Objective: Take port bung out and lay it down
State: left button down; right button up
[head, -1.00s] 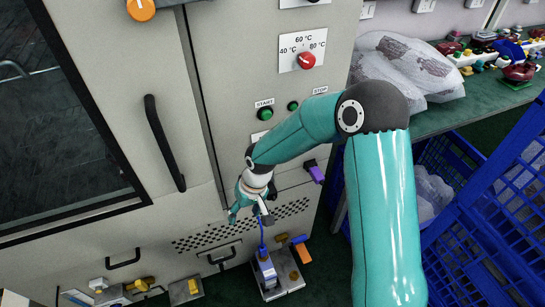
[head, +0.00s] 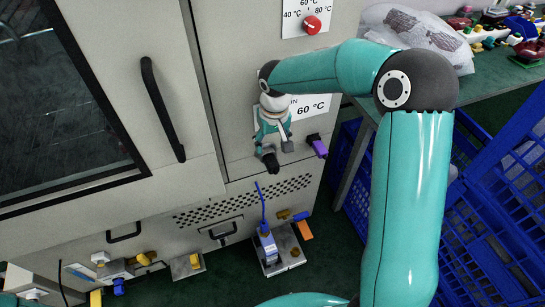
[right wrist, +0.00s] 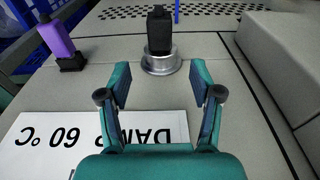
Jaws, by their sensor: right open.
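The port bung appears as a black block-shaped plug (right wrist: 159,32) seated in a round metal port (right wrist: 160,62) on the pale cabinet front. In the head view the black bung (head: 271,163) shows just below my right gripper (head: 273,143). My right gripper is open, and in the right wrist view its two fingers (right wrist: 159,78) point towards the bung from either side, short of it. Nothing is between the fingers, and they do not appear to touch the bung. My left gripper is not in view.
A purple-handled part (head: 317,146) sticks out of the panel right of the bung. A red knob (head: 312,25) is above. A stand with a blue upright piece (head: 265,238) sits below. Blue crates (head: 490,235) and a green-topped table (head: 490,88) are at right.

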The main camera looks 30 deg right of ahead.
aim_at(271, 159)
jog(key=f, duration=0.6)
jog(key=w+f, duration=0.1)
jog(key=f, duration=0.2)
jog(key=shift+d, duration=0.1)
grip_shut()
